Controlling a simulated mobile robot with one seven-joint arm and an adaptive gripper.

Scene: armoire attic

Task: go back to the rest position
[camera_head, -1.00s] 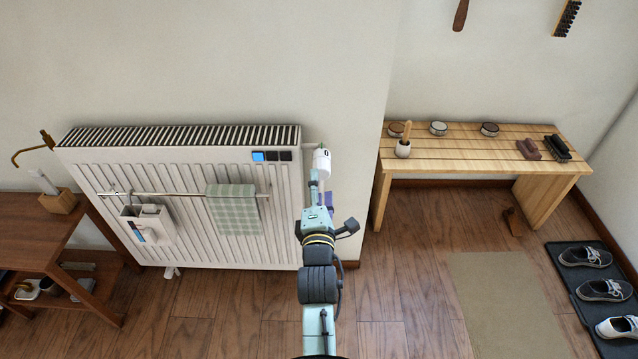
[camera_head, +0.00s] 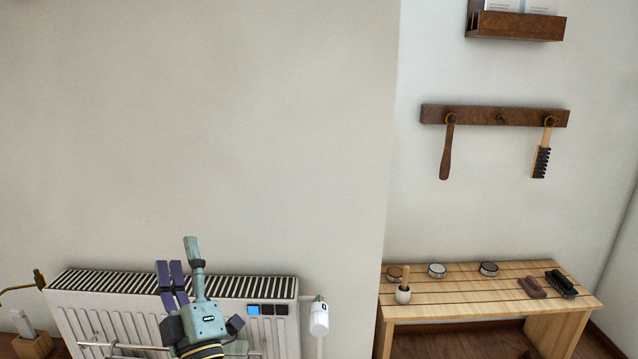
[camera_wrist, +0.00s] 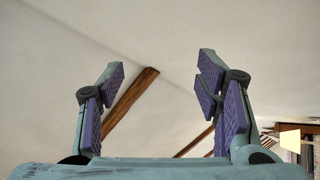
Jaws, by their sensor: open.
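My gripper (camera_head: 179,258) is raised in front of the white radiator in the head view, its fingers pointing upward. In the wrist view my gripper (camera_wrist: 161,76) is open, with its purple-padded fingers wide apart and nothing between them. Behind the fingers, the wrist view shows a pale sloping ceiling with brown wooden beams (camera_wrist: 128,106).
The radiator (camera_head: 245,330) stands low at left, with a white valve (camera_head: 319,318) at its right end. A slatted wooden bench (camera_head: 455,295) at right bears tins and brushes. A hook rail (camera_head: 485,114) and a wooden wall holder (camera_head: 515,27) hang above. The wall around my gripper is clear.

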